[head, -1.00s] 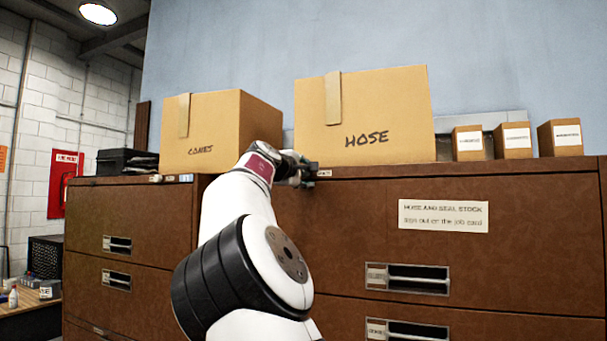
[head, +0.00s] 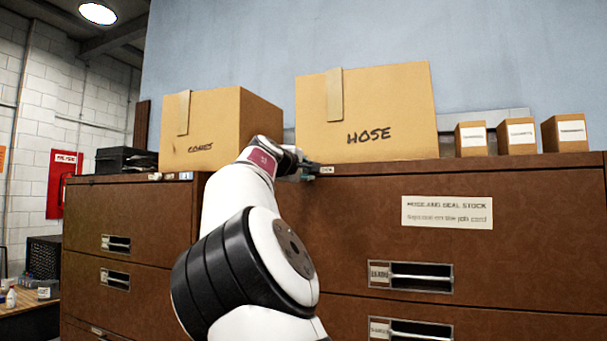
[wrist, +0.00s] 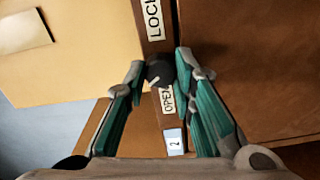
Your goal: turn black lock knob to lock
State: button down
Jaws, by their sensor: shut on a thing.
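The black lock knob (wrist: 159,73) shows in the wrist view on a narrow brown strip of the cabinet. It sits between a white "LOCK" label (wrist: 154,19) and a white "OPEN" label (wrist: 167,99). A pale mark shows on its face, toward the lower left in the picture. My gripper (wrist: 160,67) is shut on the knob, with one teal-and-grey finger on each side. In the head view my gripper (head: 303,172) is at the cabinet's top front edge, below the gap between two boxes. The knob is hidden there.
The "HOSE" box (head: 390,110) and the "CONES" box (head: 205,115) stand on the brown cabinet (head: 500,265), close behind my gripper. Several small cartons (head: 518,140) stand at the right. A small label marked 2 (wrist: 174,142) lies below "OPEN" in the wrist view.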

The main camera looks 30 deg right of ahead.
jog(key=m+b, duration=0.3)
jog(key=shift+w+f+m, duration=0.2)
jog(key=shift+f+m, duration=0.05)
jog(key=shift+m, duration=0.15)
jog(key=m+b, duration=0.4)
jog(key=shift+m+b, duration=0.3)
jog(key=shift+b, duration=0.05)
jog(key=m+b, duration=0.4)
jog(key=m, duration=0.1)
jog(key=m+b, duration=0.1)
jog(key=m, duration=0.1)
jog(key=shift+s+r+m, duration=0.15)
jog(key=shift+m, duration=0.15)
jog(key=c, duration=1.3)
grip_release()
jog(key=shift+c, duration=0.2)
jog(key=shift+r, duration=0.1)
